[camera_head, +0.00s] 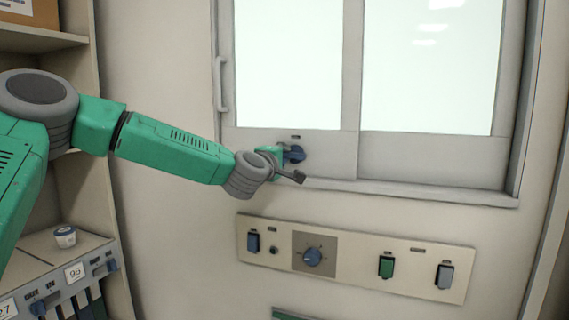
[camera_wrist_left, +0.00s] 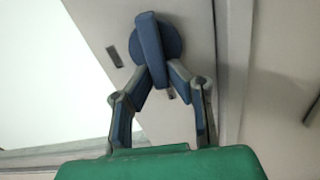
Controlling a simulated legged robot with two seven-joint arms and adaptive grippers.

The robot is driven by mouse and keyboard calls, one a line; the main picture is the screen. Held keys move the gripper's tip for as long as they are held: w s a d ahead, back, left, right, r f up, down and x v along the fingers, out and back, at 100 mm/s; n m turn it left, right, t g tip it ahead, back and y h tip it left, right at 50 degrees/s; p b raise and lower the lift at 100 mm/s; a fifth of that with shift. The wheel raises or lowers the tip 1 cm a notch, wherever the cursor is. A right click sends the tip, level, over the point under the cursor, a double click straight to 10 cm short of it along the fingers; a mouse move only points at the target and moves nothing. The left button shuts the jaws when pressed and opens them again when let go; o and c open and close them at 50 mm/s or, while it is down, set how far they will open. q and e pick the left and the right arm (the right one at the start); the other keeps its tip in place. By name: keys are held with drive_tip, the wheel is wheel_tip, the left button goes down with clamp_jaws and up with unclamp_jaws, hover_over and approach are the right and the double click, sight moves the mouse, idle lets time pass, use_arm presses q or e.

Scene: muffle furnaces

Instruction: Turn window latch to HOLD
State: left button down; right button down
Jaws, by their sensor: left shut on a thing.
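The window latch is a blue knob (camera_head: 297,153) low on the left pane's frame. In the left wrist view it is a blue round base with a bar-shaped handle (camera_wrist_left: 151,48). My left gripper (camera_head: 284,165) is at the latch and hides part of it in the head view. In the left wrist view the fingers (camera_wrist_left: 158,80) are shut on the handle's near end, one on each side. A small dark label sits above the latch in the head view, too small to read. My right gripper is not in view.
The sliding window (camera_head: 425,155) has a vertical handle (camera_head: 220,84) at its left and a sill below. A control panel (camera_head: 345,268) with a dial and several switches is under it.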

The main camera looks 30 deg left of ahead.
use_arm(q)
drive_tip(key=shift+f+n+b, duration=0.3)
drive_tip(key=shift+f+n, duration=0.1)
drive_tip(key=shift+f, duration=0.1)
drive_tip(key=c, duration=1.5)
unclamp_jaws()
drive_tip(key=shift+c, duration=0.2)
drive_tip(key=shift+w+a, duration=0.1)
drive_tip(key=shift+r, duration=0.1)
drive_tip(key=v, duration=1.2)
drive_tip(key=shift+a, duration=0.15)
